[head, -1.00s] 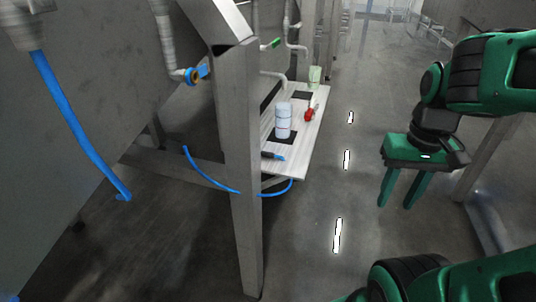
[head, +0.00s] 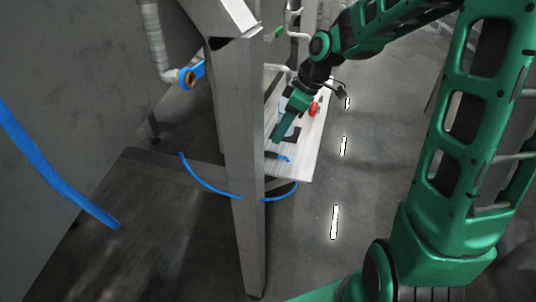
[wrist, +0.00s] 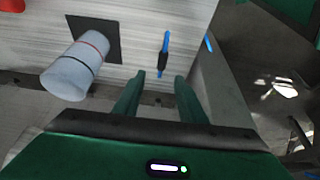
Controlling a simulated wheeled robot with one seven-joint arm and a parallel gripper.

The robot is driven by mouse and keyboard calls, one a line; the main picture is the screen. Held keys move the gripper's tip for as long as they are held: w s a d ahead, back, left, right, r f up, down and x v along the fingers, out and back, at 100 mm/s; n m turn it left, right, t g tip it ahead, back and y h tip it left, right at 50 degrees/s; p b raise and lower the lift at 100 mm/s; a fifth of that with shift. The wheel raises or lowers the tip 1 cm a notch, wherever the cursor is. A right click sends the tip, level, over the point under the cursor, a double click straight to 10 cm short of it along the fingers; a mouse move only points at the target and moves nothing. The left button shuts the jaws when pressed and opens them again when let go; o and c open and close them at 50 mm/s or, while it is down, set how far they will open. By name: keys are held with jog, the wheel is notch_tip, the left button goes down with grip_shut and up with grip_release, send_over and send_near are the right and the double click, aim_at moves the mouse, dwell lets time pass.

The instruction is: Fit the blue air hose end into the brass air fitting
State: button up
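The blue air hose end (head: 284,158), with a dark sleeve, lies on the pale bench board; it also shows in the wrist view (wrist: 164,52). Its blue hose (head: 207,184) hangs in a loop below the board, passing behind the metal post. The brass air fitting (head: 187,78), beside a blue part, is on the pipe at the left of the post. My gripper (head: 276,139) is over the board, apart from the hose end. In the wrist view my gripper (wrist: 159,77) is open and empty, its fingertips pointing towards the hose end.
A red object (head: 314,107) is further back. The metal post (head: 246,180) stands between board and fitting. Another blue hose (head: 55,177) hangs at the left.

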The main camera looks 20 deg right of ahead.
aim_at(271, 155)
jog(key=x, duration=0.2)
jog(key=shift+w+d+f, duration=0.1)
jog(key=shift+d+f, duration=0.05)
jog(key=shift+f, duration=0.25)
jog(key=shift+s+x, duration=0.2)
jog(key=shift+x, duration=1.1)
jog(key=shift+s+x, duration=0.15)
jog(key=shift+x, duration=1.2)
jog(key=shift+d+f, duration=0.1)
grip_shut()
